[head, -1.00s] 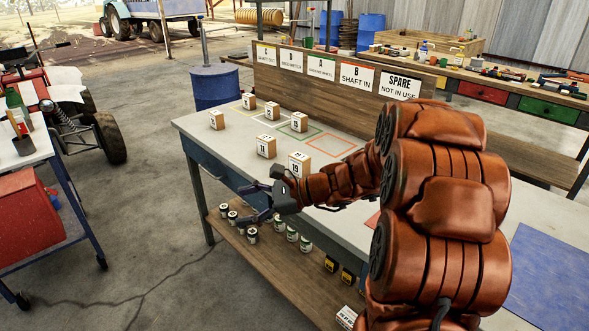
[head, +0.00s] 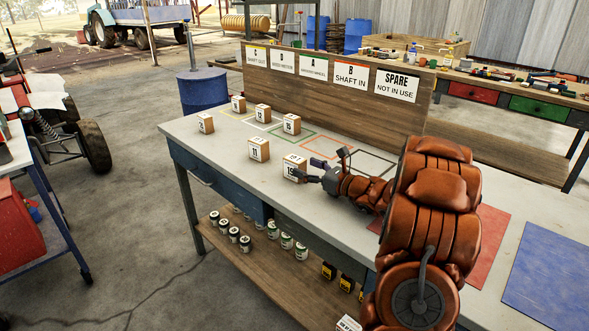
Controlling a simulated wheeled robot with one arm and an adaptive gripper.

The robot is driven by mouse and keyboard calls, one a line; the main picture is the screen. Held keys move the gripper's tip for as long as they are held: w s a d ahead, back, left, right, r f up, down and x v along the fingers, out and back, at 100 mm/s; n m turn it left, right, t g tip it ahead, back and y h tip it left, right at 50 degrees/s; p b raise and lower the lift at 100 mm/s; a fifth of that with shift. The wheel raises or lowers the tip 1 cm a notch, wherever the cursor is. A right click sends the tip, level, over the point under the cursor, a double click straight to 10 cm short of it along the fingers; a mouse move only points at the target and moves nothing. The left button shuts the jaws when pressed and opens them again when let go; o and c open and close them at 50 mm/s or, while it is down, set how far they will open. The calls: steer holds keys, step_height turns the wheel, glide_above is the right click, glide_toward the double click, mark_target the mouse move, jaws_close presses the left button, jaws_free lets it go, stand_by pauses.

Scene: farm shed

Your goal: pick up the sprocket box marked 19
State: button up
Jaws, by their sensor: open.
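The sprocket box marked 19 (head: 291,164) stands upright on the grey workbench, nearest to my arm, its white number label facing the front edge. My gripper (head: 314,170) is open, low over the bench just right of the box. The near finger overlaps the lower right of the label in this view. I cannot tell whether it touches the box or whether the fingers are around it. A similar box marked 11 (head: 259,150) stands to its left.
Several more boxes, one of them the right back box (head: 291,124), stand on coloured outlines further back. A sign board (head: 330,105) rises along the bench's back edge. A red mat (head: 487,238) and a blue mat (head: 553,272) lie at right. Cans (head: 245,243) are on the lower shelf.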

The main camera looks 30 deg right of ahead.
mark_target(295, 163)
steer(key=shift+x, duration=2.55)
steer(key=shift+s, duration=0.1)
steer(key=c, duration=1.3)
